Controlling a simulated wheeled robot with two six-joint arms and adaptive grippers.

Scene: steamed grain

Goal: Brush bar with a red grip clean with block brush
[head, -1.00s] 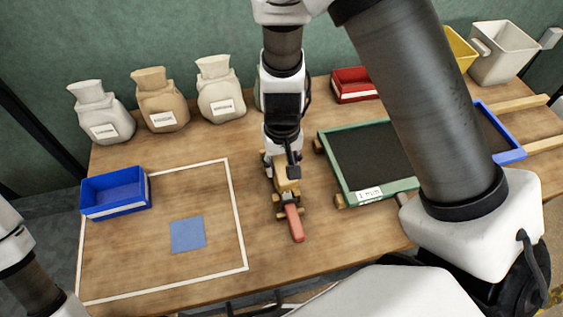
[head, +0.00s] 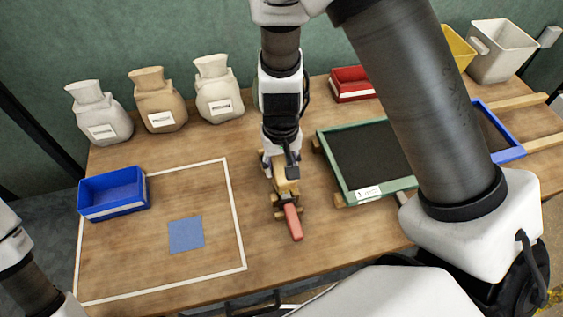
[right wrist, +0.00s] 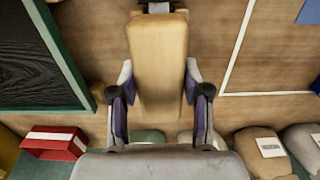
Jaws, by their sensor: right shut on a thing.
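The bar with a red grip (head: 293,221) lies on small wooden supports in the middle of the table, its red end towards the front edge. My right gripper (head: 281,170) is over the bar, behind the red grip, and is shut on the tan block brush (head: 287,187). In the right wrist view the block brush (right wrist: 158,65) sits between the two fingers of the gripper (right wrist: 160,100). The brush hides most of the bar, and I cannot tell whether its bristles touch it. My left gripper is out of view.
A green-framed dark screen (head: 337,180) stands close to the right. A blue bin (head: 115,205) and blue square (head: 186,235) lie left, by a white outline. Several sacks (head: 160,100) and a red bin (head: 352,93) stand at the back. The table front is clear.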

